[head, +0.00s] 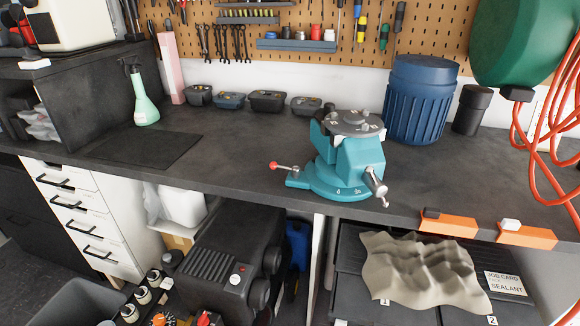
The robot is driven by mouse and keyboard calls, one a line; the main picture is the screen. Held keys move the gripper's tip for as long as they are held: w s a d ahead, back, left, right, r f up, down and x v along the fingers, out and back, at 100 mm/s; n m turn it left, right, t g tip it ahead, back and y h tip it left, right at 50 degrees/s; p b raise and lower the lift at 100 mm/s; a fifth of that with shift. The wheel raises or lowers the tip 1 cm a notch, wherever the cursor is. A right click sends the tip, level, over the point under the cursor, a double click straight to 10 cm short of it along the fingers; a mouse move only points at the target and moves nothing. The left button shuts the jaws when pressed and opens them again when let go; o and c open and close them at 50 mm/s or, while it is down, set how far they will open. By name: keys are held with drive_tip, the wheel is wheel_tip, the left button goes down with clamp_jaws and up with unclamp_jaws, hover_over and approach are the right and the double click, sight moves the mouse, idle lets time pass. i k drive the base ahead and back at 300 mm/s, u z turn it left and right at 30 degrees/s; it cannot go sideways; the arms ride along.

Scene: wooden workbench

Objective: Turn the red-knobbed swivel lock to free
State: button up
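A teal bench vise (345,160) stands on the dark workbench, right of the middle, close to the front edge. Its swivel lock is a short metal lever with a red knob (273,166) that points out to the left, just above the round swivel base (330,188). I cannot tell from this view whether the lock is tight or free. A grey round part lies on top of the vise jaws (352,121). A silver handle (377,186) hangs at the vise's front right. My gripper is not in view.
The dark benchtop (235,165) left of the vise is clear up to a black mat (145,149) and a green spray bottle (145,105). A blue ribbed bin (420,100) stands behind right. Orange hose (545,150) hangs at right.

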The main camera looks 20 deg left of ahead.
sight(295, 170)
drive_tip(key=z, duration=0.15)
drive_tip(key=k, duration=1.6)
drive_tip(key=u, duration=0.75)
drive_tip(key=i, duration=1)
